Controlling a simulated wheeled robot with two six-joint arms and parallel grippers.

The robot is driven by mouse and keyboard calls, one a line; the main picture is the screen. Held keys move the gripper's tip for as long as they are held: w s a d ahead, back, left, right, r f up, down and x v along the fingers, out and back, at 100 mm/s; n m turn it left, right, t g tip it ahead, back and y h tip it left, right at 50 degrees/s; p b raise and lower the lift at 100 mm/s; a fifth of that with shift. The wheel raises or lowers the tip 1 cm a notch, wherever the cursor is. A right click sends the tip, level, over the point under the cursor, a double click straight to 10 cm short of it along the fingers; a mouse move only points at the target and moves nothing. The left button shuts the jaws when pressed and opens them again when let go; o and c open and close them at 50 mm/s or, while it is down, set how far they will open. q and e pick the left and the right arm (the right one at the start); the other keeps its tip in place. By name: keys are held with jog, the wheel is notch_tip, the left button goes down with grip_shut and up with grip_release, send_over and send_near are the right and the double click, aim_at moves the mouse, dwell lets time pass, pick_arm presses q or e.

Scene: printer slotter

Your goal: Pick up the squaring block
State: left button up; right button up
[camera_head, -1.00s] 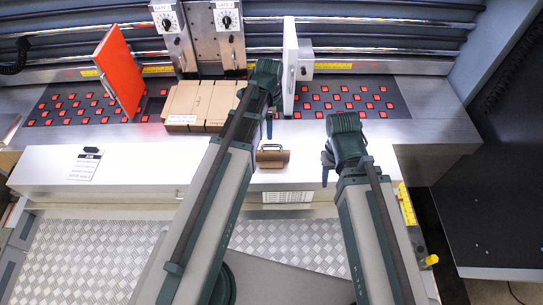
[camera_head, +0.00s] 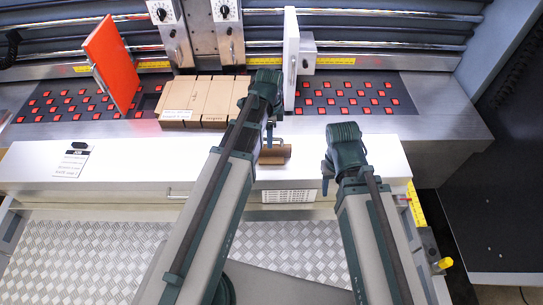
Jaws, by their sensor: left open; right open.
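The squaring block is probably the small brown block (camera_head: 281,156) on the front white ledge of the machine. My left gripper (camera_head: 271,138) is just above or in front of it in the picture and hides its left part and its handle. The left gripper is open and points down; I cannot tell whether it touches the block. My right gripper (camera_head: 326,182) is open and empty, to the right of the block over the ledge's front edge.
Flat brown cardboard blanks (camera_head: 200,100) lie behind the block on the feed table, between an orange guide plate (camera_head: 111,62) and a white guide plate (camera_head: 290,60).

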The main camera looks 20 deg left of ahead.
aim_at(272, 151)
pick_arm(q)
jog(key=f+b, duration=0.5)
jog(key=shift+s+d+f, duration=0.15)
jog(key=shift+d+f, duration=0.05)
jog(key=shift+d, duration=0.1)
jog(key=shift+r, duration=0.1)
grip_shut()
